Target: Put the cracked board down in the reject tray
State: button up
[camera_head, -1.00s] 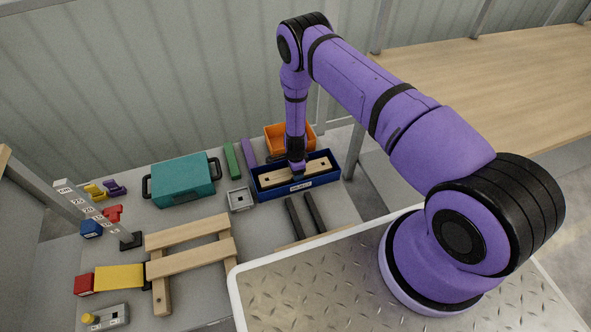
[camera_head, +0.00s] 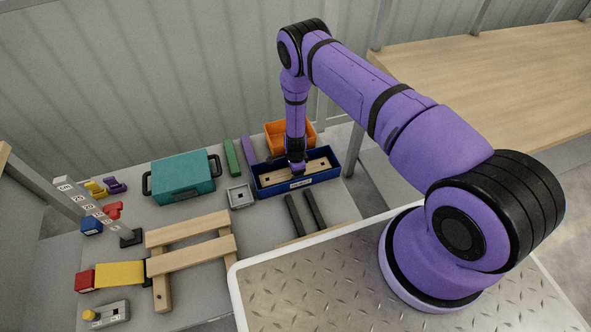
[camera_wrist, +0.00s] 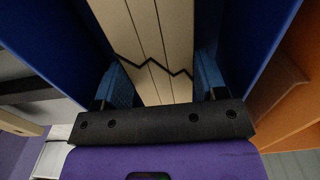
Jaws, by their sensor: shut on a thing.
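The cracked board (camera_head: 316,167) is a pale wooden plank lying inside the blue reject tray (camera_head: 300,188), which has a white label on its front wall. In the wrist view the board (camera_wrist: 150,30) shows a dark zigzag crack across it, close to my gripper. My gripper (camera_wrist: 154,88) is shut on the board, with a blue finger pad at each side edge. In the head view my gripper (camera_head: 297,170) points down into the tray, over the middle of the board. Whether the board's underside touches the tray floor is hidden.
An orange bin (camera_head: 290,134) stands right behind the tray. Two dark bars (camera_head: 305,213) lie in front of it, and a small grey square block (camera_head: 240,196) is at its left. A teal case (camera_head: 182,177) and a wooden frame (camera_head: 190,255) sit further left.

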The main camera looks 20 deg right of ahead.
jog(key=shift+f, duration=0.65)
jog(key=o, duration=1.1)
notch_tip(320, 180, up, 11)
jog(key=shift+f, duration=0.1)
